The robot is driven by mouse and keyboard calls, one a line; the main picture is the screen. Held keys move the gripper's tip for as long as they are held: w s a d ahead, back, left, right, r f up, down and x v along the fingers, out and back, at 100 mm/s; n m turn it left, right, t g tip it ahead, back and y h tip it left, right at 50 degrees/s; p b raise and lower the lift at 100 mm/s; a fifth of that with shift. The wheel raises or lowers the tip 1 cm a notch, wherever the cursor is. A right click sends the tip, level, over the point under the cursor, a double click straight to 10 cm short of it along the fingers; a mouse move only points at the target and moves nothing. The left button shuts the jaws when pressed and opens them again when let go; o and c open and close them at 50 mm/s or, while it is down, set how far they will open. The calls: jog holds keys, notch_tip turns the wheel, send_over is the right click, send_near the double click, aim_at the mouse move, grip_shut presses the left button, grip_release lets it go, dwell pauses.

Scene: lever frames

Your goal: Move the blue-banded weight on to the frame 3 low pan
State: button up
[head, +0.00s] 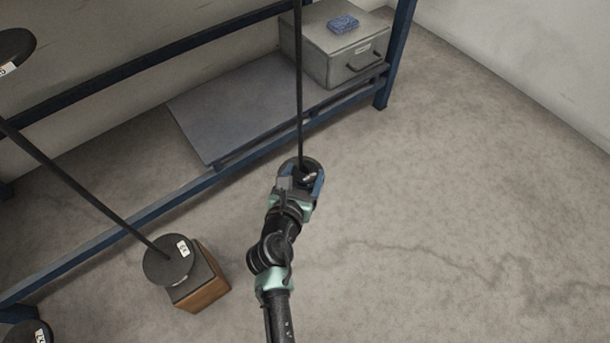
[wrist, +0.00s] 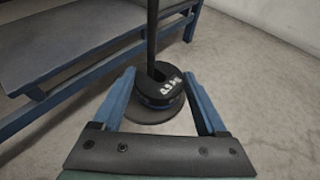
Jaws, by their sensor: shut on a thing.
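The blue-banded weight (wrist: 160,88) is a black slotted disc with white markings and a blue band low on its side. In the wrist view it sits between the two fingers of my gripper (wrist: 160,77), which is shut on it. A dark upright rod (wrist: 152,35) stands at the weight's slot. A round dark pan (wrist: 150,112) lies beneath the weight; I cannot tell whether they touch. In the head view my gripper (head: 303,180) is at the foot of the long rod (head: 299,85), hiding most of the weight and pan. The pan's label is not readable.
A labelled round pan (head: 168,262) hangs on a slanting rod at left, above a wood-sided block (head: 203,292). Other discs show at the left edge. A blue-framed rack (head: 150,225) with a grey shelf board (head: 235,105) and metal box (head: 325,60) stands behind. Floor at right is clear.

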jog(key=shift+w+a+r, duration=0.15)
jog(key=shift+w+a, duration=0.35)
jog(key=shift+w, duration=0.25)
dwell(0.7)
jog(key=shift+f, duration=0.45)
dwell(0.4)
jog(key=o, duration=1.4)
jog(key=shift+o, duration=0.8)
jog(key=shift+s+f+b, duration=0.1)
jog(key=shift+f+b, duration=0.1)
jog(key=shift+b, duration=0.1)
jog(key=shift+r, duration=0.15)
